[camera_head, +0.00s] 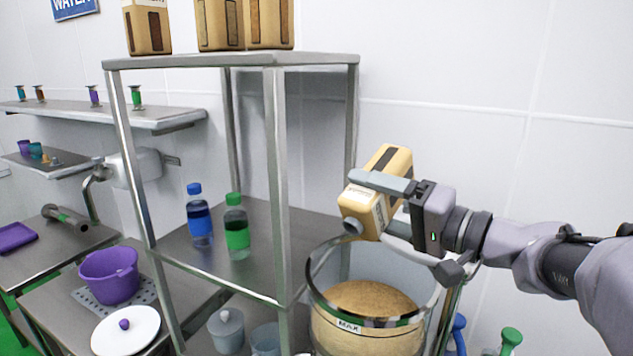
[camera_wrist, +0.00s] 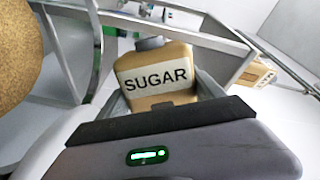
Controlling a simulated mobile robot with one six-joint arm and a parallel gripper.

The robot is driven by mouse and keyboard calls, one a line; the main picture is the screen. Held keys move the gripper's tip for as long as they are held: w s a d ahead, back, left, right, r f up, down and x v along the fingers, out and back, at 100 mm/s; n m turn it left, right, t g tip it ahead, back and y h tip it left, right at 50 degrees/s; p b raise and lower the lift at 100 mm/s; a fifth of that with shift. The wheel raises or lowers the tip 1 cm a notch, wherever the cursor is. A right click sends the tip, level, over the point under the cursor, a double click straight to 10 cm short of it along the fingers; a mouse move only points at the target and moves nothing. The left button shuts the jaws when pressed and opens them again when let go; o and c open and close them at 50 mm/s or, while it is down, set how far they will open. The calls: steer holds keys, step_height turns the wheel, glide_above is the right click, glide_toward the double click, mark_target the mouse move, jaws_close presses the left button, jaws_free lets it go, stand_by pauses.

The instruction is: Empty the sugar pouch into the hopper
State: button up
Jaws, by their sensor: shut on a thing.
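The sugar pouch (camera_head: 378,192) is a tan package with a dark stripe, a label and a grey spout. My gripper (camera_head: 385,208) is shut on it and holds it tilted above the hopper, spout toward the lower left. In the wrist view the pouch (camera_wrist: 150,85) shows its "SUGAR" label between my gripper's fingers (camera_wrist: 155,92). The hopper (camera_head: 330,290) is a clear round vessel with a metal band marked "MAX". Tan granular material (camera_head: 365,305) fills it to about that band. No stream from the spout is visible.
A metal shelf rack (camera_head: 235,62) stands just left of the hopper, with several tan packages on top. A blue-capped bottle (camera_head: 199,220) and a green-capped bottle (camera_head: 237,230) stand on its middle shelf. A purple pot (camera_head: 109,277) is on the left counter.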

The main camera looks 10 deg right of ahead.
mark_target(375, 165)
step_height(375, 165, up, 6)
steer(key=m+p, duration=1)
steer(key=m, duration=0.1)
steer(key=shift+p, duration=0.35)
steer(key=m+p, duration=0.2)
steer(key=r+m+p, duration=0.1)
steer(key=m+p, duration=0.1)
steer(key=p, duration=0.1)
steer(key=m+p, duration=0.2)
steer(key=m, duration=0.1)
steer(key=shift+r, duration=0.25)
steer(key=m+p, duration=0.3)
steer(key=shift+r+p, duration=0.1)
steer(key=shift+p, duration=0.25)
steer(key=shift+m+p, duration=0.5)
steer(key=shift+m, duration=0.5)
steer(key=shift+f, duration=0.3)
